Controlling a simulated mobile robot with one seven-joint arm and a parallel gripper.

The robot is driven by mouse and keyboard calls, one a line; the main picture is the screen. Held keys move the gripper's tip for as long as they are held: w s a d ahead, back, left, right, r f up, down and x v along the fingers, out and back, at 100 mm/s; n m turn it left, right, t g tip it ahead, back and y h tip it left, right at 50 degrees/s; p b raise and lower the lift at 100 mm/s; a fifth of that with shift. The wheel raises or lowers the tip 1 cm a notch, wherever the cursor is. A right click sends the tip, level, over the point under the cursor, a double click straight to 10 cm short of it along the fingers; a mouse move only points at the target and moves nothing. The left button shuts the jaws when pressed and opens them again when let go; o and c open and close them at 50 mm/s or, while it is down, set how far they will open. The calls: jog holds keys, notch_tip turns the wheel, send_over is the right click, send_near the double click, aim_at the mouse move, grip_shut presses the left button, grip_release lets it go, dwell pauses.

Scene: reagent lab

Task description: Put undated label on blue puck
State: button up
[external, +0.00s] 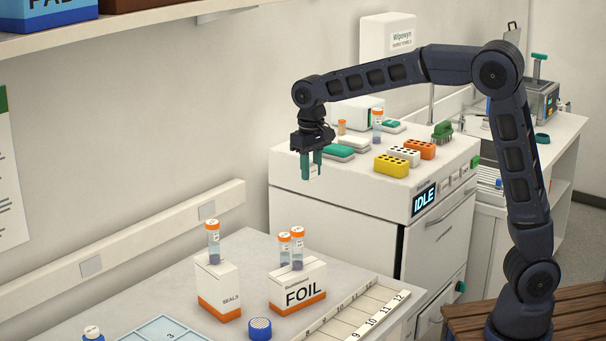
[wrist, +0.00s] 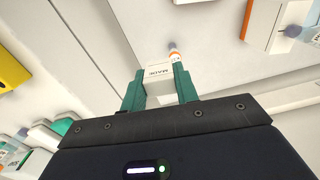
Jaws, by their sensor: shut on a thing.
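My gripper (external: 311,163) hangs over the gap between the white cabinet and the grey bench, pointing down. Its teal fingers, also seen in the wrist view (wrist: 160,88), are shut on a small white label (wrist: 159,74) with dark print that seems to read "MADE" upside down. In the external view the label is a pale patch between the fingers; whether it bears a date is too small to read. A round, ridged blue puck (external: 260,329) sits on the bench, in front of the FOIL box, well below and left of my gripper.
The FOIL box (external: 297,287) and SEALS box (external: 217,286) stand on the bench with orange-capped vials above them. A numbered strip (external: 352,313) and a pale blue tray (external: 165,330) lie near the front. Coloured racks (external: 391,166) crowd the cabinet top (external: 375,197).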

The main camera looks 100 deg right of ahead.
jog(key=w+a, duration=1)
jog(key=a, duration=0.2)
jog(key=n, duration=0.1)
send_over(260, 323)
notch_tip(260, 323, down, 4)
notch_tip(260, 323, down, 21)
jog(key=o, duration=0.9)
jog(key=shift+f, duration=0.1)
jog(key=shift+c, duration=0.2)
jog(key=shift+o, duration=0.4)
